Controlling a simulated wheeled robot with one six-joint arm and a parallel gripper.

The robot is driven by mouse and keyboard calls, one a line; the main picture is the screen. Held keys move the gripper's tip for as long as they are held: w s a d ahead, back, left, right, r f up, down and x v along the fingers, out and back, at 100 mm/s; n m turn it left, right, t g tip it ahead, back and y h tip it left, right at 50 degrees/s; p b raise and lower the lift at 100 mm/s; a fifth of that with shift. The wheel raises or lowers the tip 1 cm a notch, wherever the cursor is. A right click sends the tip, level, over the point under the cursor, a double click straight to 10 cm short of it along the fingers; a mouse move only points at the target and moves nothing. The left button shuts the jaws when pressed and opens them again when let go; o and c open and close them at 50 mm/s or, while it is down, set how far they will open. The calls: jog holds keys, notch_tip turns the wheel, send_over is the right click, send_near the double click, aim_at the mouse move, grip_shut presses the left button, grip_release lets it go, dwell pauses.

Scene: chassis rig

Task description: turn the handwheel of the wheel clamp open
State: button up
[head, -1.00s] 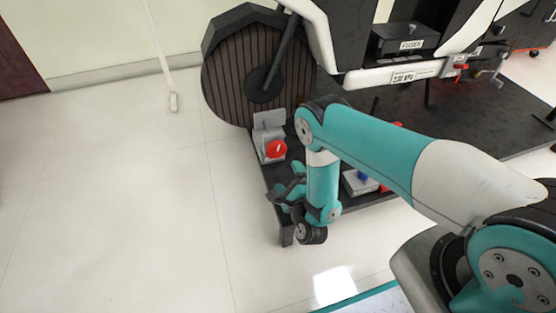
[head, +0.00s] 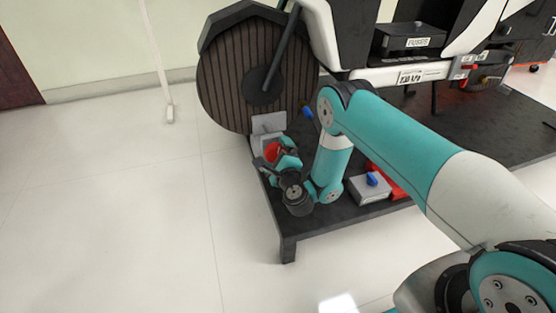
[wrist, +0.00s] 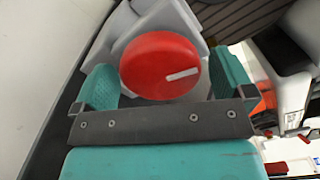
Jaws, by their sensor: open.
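The wheel clamp (head: 265,124) is a grey block standing on the corner of a dark platform, beside the big wheel. Its handwheel (wrist: 160,65) is a round red disc with a white mark, facing the wrist camera. In the head view the handwheel (head: 272,152) is partly hidden by my gripper. My gripper (wrist: 170,84) is open, with one teal finger on each side of the handwheel in the wrist view. Gaps show between the fingers and the red rim, and I cannot tell how deep the fingers reach. In the head view my gripper (head: 277,157) is right at the handwheel.
The dark ribbed wheel (head: 250,75) stands behind the clamp. A grey box with a blue knob (head: 371,180) and a red part (head: 388,182) sit on the platform (head: 330,215) to the right. A fuses box (head: 410,38) is above.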

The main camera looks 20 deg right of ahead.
jog(key=shift+w, duration=0.15)
jog(key=c, duration=0.9)
jog(key=shift+n, duration=1.6)
jog(key=shift+c, duration=0.2)
jog(key=o, duration=0.9)
jog(key=shift+o, duration=0.2)
jog(key=shift+r+p, duration=0.1)
jog(key=shift+p, duration=0.3)
